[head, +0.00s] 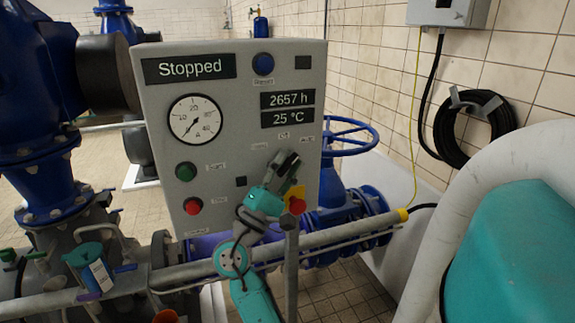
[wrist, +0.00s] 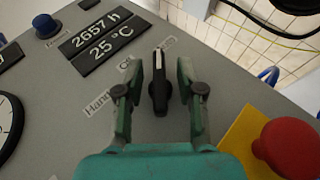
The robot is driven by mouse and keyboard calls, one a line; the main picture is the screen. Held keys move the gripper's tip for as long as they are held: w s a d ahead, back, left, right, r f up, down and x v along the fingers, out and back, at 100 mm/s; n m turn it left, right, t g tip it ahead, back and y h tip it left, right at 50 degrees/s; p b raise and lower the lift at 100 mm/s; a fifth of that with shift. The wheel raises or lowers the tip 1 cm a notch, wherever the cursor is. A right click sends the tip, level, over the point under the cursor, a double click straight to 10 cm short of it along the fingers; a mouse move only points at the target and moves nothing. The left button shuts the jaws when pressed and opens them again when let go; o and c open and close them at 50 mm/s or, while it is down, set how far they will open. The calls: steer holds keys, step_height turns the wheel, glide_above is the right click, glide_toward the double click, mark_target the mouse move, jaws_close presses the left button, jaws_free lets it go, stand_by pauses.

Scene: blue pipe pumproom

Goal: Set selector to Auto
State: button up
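The selector (wrist: 159,85) is a black knob with a white pointer line on a grey control panel (head: 229,113). In the wrist view its pointer faces straight up, toward a small label only partly readable. A "Hand" label (wrist: 99,104) lies to its left, and another partly covered label lies between. My gripper (wrist: 159,80) is open, with one finger on each side of the knob and a visible gap on both sides. In the head view my gripper (head: 284,165) is at the panel's lower right and hides the knob.
A red mushroom button (wrist: 290,148) on a yellow plate sits close to my right finger. Green (head: 186,171) and red (head: 193,206) buttons and a gauge (head: 195,119) are on the panel's left. A display reads "Stopped" (head: 189,69). A grey pipe (head: 330,236) crosses below the panel.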

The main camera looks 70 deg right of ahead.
steer(key=v, duration=1.2)
steer(key=shift+f, duration=0.1)
stand_by(0.4)
